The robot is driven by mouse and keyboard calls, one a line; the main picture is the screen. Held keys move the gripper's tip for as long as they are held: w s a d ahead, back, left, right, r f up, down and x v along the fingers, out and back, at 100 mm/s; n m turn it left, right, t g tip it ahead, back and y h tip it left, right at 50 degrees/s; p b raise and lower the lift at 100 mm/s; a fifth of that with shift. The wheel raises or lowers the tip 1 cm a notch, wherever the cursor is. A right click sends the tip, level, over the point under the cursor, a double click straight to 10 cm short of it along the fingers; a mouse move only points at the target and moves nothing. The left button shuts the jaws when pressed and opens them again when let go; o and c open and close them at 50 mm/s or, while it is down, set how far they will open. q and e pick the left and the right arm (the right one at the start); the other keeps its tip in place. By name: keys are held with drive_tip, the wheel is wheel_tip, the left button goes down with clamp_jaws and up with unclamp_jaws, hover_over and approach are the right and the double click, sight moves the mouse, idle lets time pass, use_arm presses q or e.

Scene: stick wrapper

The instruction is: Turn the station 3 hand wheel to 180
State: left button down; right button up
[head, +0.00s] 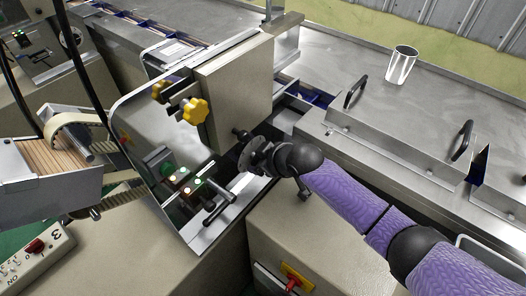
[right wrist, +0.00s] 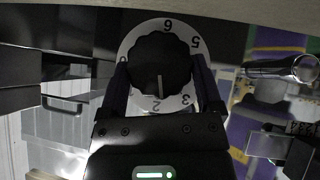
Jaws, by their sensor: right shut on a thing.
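A black ribbed hand wheel (right wrist: 160,62) with a pale pointer line sits in front of a white numbered dial (right wrist: 166,23) in the right wrist view. The pointer line points down, close to the 2. The fingers of my right gripper (right wrist: 161,78) lie on both sides of the wheel and are shut on it. In the head view my right gripper (head: 258,157) is at the lower right of the beige box-shaped housing (head: 232,90). The wheel itself is hidden or too small to tell there. A panel marked 3 (head: 37,250) shows at the lower left. My left gripper does not show.
Yellow knobs (head: 194,111) and a black crank handle (head: 218,207) are left of my right gripper. A red and yellow switch (head: 292,279) is below it. A metal cup (head: 401,65) stands on the steel top, behind covers with black handles (head: 356,91).

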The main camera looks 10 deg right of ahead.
idle(0.6)
drive_tip(key=o, duration=1)
drive_tip(key=shift+o, duration=0.2)
drive_tip(key=p+v, duration=0.5)
drive_tip(key=v, duration=0.4)
drive_tip(key=shift+s+r, duration=0.2)
drive_tip(key=shift+s, duration=0.25)
